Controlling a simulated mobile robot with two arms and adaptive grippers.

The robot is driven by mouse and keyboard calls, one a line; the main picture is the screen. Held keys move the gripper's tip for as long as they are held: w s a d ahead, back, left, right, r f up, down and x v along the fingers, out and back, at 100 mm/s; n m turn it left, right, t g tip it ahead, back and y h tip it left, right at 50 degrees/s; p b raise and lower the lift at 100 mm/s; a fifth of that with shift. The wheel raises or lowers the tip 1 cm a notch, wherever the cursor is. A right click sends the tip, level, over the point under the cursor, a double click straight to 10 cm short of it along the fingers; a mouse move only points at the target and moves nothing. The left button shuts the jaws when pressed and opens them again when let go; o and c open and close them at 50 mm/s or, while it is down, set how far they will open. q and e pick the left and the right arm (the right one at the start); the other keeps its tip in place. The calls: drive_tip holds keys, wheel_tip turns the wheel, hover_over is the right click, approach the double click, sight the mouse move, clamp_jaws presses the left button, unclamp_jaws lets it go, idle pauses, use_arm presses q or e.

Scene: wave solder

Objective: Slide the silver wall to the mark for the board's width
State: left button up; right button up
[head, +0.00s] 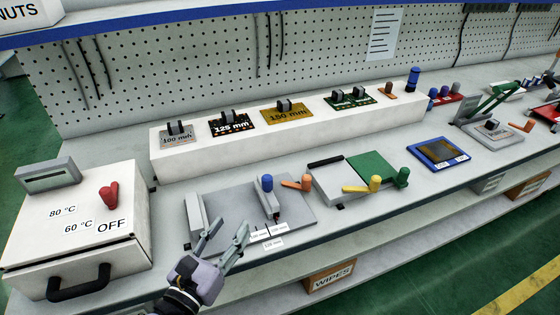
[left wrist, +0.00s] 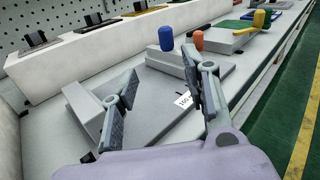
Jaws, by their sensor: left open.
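The silver wall (head: 262,200) with a blue knob (head: 267,183) stands upright across the right part of a grey plate (head: 232,197). Small width labels (head: 272,244) reading 100, 125 and 150 mm sit at the plate's front edge. A grey block (head: 195,214) stands along the plate's left side. My left gripper (head: 224,237) is open and empty at the plate's front, left of the labels and apart from the wall. In the left wrist view, the open fingers (left wrist: 167,97) reach over the plate, with the blue knob (left wrist: 166,38) beyond them. My right gripper is not in view.
An orange handle (head: 297,183) sits just right of the wall. A white box (head: 80,230) with a red lever stands at the left. Behind, a raised white shelf (head: 290,135) holds several boards. Yellow and green handles (head: 376,184) stand farther right.

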sight(264, 182)
use_arm(q)
drive_tip(key=shift+w+d+m, duration=0.3)
drive_tip(key=shift+d+m, duration=0.15)
drive_tip(key=shift+m, duration=0.15)
drive_tip(key=shift+w+d+r+h, duration=0.1)
drive_tip(key=shift+r+h, duration=0.1)
drive_tip(key=shift+h, duration=0.1)
drive_tip(key=shift+w+d+r+p, duration=0.15)
drive_tip(key=shift+w+d+p, duration=0.05)
drive_tip(key=shift+w, duration=0.2)
drive_tip(key=shift+w+d+r+p, duration=0.15)
drive_tip(key=shift+w+p, duration=0.05)
drive_tip(key=shift+w, duration=0.15)
drive_tip(key=x, duration=0.4)
drive_tip(key=shift+f, duration=0.2)
drive_tip(key=x, duration=0.9)
drive_tip(key=shift+w+f+p, duration=0.15)
drive_tip(key=shift+f+p, duration=0.05)
drive_tip(key=shift+p, duration=0.1)
drive_tip(key=shift+w+d, duration=0.3)
drive_tip(key=shift+w, duration=0.1)
drive_tip(key=c, duration=0.9)
clamp_jaws()
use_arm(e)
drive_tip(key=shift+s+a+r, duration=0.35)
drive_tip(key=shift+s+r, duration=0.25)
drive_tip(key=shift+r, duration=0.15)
